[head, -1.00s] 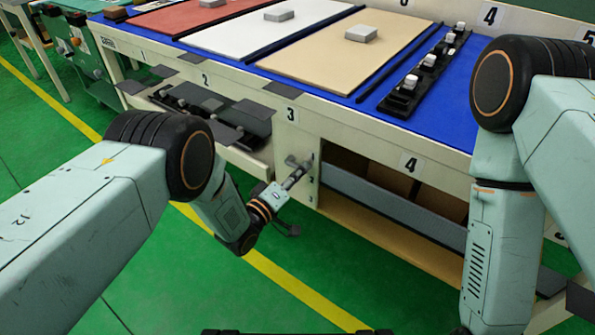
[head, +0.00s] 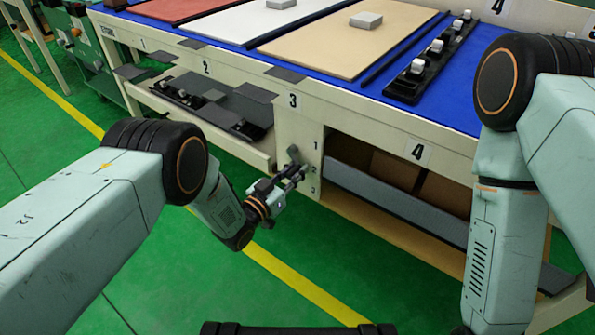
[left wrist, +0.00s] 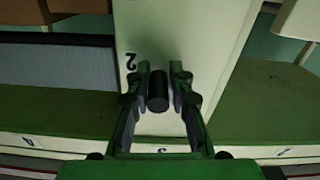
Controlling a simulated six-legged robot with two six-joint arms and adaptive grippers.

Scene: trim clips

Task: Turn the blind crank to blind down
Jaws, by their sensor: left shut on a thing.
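The blind crank (head: 293,154) is on the pale post below the number 3 of the workbench, beside the small marks 1, 2 and 3. My left gripper (head: 292,175) reaches it from the lower left and is shut on its handle. In the left wrist view, the crank's dark round handle (left wrist: 158,95) lies between my two fingers (left wrist: 159,85), near an upside-down 2. The fingers hide part of the crank in the head view. A long grey panel (head: 395,202) crosses the opening right of the post; I cannot tell whether it is the blind. My right gripper is not in view.
The blue-topped workbench (head: 345,95) carries flat boards and a black rail with white knobs (head: 430,60). A shelf with dark parts (head: 205,105) juts out left of the post. My right arm is at the right. Green floor lies clear in front.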

